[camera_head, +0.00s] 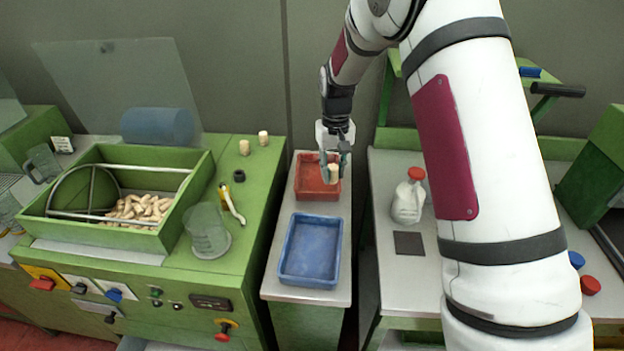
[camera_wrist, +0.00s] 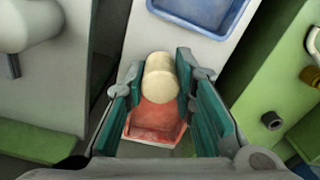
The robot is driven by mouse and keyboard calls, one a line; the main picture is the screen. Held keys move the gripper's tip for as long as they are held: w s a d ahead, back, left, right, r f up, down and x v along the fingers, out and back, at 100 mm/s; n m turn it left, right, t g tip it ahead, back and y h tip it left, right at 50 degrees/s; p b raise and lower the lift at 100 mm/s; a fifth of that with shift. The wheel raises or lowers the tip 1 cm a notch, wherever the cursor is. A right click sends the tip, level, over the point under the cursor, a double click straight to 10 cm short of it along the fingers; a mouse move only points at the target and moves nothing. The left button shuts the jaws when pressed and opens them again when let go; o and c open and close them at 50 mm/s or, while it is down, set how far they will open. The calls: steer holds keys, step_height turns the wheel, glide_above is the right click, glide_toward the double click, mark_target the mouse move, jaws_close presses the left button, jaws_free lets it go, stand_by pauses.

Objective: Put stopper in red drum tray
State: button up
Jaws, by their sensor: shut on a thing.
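My gripper (camera_head: 335,166) is shut on a pale cork stopper (camera_head: 333,173) and holds it over the red tray (camera_head: 304,188). In the wrist view the stopper (camera_wrist: 160,78) sits between the two green-lined fingers, with the red tray (camera_wrist: 150,136) behind it. The stopper looks above the tray, but its exact height is hard to tell. The tray lies at the far end of a narrow white-topped stand; the gripper hides part of it. Two more stoppers (camera_head: 244,147) (camera_head: 263,138) stand on the green machine top at left.
A blue tray (camera_head: 283,274) lies nearer on the same stand. At left, a green bin (camera_head: 198,188) holds many stoppers, beside a clear beaker (camera_head: 207,232). At right, a white bottle with a red cap (camera_head: 407,202) stands on a bench.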

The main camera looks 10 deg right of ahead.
step_height(320, 180, down, 6)
steer(key=w+b, duration=0.1)
steer(key=b, duration=0.6)
steer(key=r+n+b, duration=0.2)
steer(key=n+b, duration=0.3)
steer(key=n, duration=1.6)
glide_above(318, 186)
step_height(318, 186, down, 10)
steer(key=shift+a+p, duration=0.1)
steer(key=shift+p, duration=0.5)
steer(key=shift+f, duration=0.2)
steer(key=o, duration=0.6)
steer(key=shift+o, duration=0.6)
